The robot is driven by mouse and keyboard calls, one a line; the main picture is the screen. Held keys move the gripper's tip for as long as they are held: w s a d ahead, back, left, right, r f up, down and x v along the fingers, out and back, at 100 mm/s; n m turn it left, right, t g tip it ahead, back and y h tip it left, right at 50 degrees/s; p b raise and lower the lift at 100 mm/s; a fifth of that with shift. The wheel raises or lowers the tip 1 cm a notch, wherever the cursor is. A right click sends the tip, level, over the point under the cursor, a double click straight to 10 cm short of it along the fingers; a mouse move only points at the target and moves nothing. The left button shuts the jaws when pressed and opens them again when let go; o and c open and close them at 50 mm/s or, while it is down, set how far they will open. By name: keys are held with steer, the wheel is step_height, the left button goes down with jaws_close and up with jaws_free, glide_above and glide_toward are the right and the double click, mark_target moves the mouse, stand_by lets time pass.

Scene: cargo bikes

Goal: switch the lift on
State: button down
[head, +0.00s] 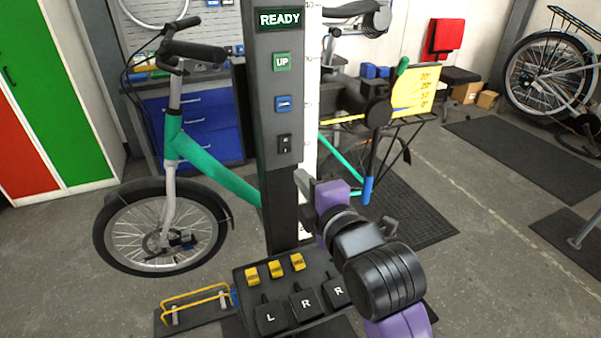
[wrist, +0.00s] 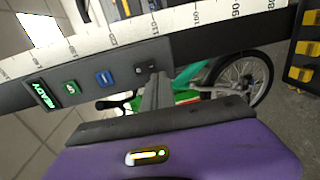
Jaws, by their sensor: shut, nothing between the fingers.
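The lift column (head: 278,100) stands upright with a control panel on its front. Its display (head: 280,19) is lit green and reads READY. Below it are a green UP button (head: 282,62), a blue button (head: 284,103) and a black rocker switch (head: 284,144). In the wrist view the rocker switch (wrist: 140,69) is close to the fingertips. My gripper (head: 303,180) is shut and empty, just right of the column and a little below the switch. The fingers (wrist: 157,88) also show in the wrist view. I cannot tell whether they touch the panel.
A foot-pedal box (head: 290,295) with yellow switches and pedals marked L and R sits at the column's base. A teal bike (head: 215,175) stands behind the column. A yellow wire frame (head: 195,300) lies at the lower left. Black mats (head: 525,140) cover floor at right.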

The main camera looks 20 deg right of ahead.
steer(key=s+b, duration=0.1)
steer(key=s, duration=0.5)
steer(key=shift+s+f, duration=0.4)
steer(key=shift+f, duration=0.05)
step_height(320, 180, up, 4)
steer(key=m+t, duration=0.2)
steer(key=m, duration=0.3)
steer(key=s+f+m+g, duration=0.1)
steer(key=s+f+m, duration=0.3)
steer(key=s, duration=0.7)
steer(key=s+f+m+g, duration=0.1)
steer(key=s+f+m, duration=0.3)
steer(key=s+f, duration=0.5)
steer(key=s+d+f+m+g, duration=0.1)
steer(key=s+f+m, duration=0.4)
steer(key=s, duration=0.9)
step_height(320, 180, down, 2)
steer(key=shift+f+g, duration=0.1)
steer(key=shift+g, duration=0.3)
